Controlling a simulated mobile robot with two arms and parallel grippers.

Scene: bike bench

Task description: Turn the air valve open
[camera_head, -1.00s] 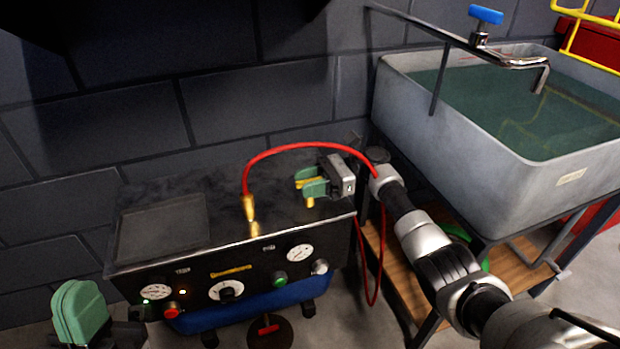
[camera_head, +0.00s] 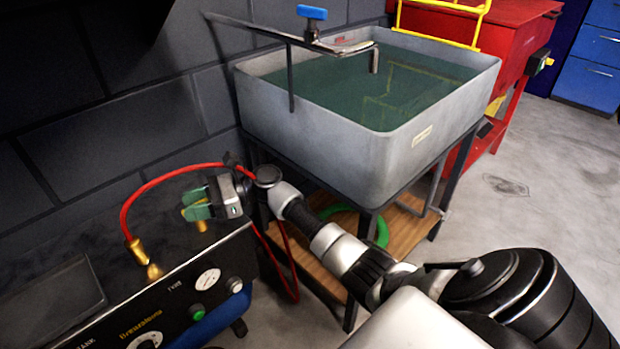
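A small brass fitting (camera_head: 201,226), which looks like the air valve, stands on the top of the black compressor unit (camera_head: 165,250) near its right end. My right gripper (camera_head: 197,204) is just above it, with its green fingertips apart and pointing left. The fingers partly hide the fitting, and I cannot tell whether they touch it. A second brass fitting (camera_head: 143,260) further left carries the red hose (camera_head: 160,178). My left gripper is out of view.
A grey sink (camera_head: 300,130) with greenish water and a blue-handled tap (camera_head: 312,12) stands behind my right arm. A red cabinet (camera_head: 520,30) and blue drawers (camera_head: 592,60) are at the back right. Open floor (camera_head: 540,190) lies at the right.

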